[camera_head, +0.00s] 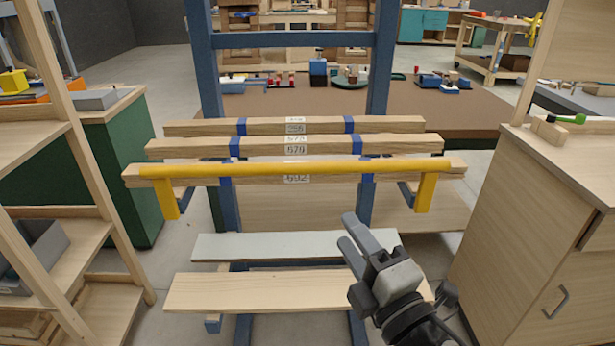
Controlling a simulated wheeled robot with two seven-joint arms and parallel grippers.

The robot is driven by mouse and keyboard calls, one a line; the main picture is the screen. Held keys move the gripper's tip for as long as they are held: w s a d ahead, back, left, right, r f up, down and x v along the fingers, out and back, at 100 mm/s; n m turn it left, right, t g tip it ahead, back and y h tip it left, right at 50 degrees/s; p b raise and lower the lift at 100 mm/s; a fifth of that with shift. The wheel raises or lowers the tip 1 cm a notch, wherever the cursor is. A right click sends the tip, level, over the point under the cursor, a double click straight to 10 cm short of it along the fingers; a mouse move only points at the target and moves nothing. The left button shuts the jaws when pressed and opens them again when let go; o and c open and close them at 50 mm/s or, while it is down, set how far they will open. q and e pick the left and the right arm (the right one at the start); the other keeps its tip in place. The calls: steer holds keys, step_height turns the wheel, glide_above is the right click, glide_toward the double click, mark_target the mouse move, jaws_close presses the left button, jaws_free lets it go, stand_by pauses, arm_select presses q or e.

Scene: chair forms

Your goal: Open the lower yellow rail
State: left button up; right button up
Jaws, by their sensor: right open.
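One yellow rail (300,168) runs across the front of the blue rack, level with the lowest and nearest of three stacked wooden beams. Short yellow arms hang down at its left and right ends. It lies across the front beam (140,180), partly covering that beam's label. No second yellow rail shows on the rack. My right gripper (350,232) is open and empty, below the rail and right of its middle, apart from it in the picture. It overlaps the pale boards lower down. My left gripper is not in view.
The blue rack posts (382,65) rise behind the beams. A grey board (270,246) and a wooden board (250,291) lie low in front. A wooden cabinet (535,215) stands close on the right, wooden shelving (65,255) on the left. A brown table (270,103) is behind.

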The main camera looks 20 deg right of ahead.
mark_target(309, 172)
steer(key=w+r+p, duration=0.1)
steer(key=w, duration=0.3)
steer(key=w+a+r+p, duration=0.1)
steer(key=w, duration=0.4)
steer(key=w+r+p, duration=0.1)
steer(key=w+p, duration=0.1)
steer(key=w, duration=0.3)
steer(key=shift+a+r, duration=0.15)
steer(key=shift+a, duration=0.2)
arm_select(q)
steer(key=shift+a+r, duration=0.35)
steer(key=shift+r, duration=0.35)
arm_select(e)
steer(key=shift+w+a, duration=0.1)
steer(key=shift+w, duration=0.65)
jaws_close()
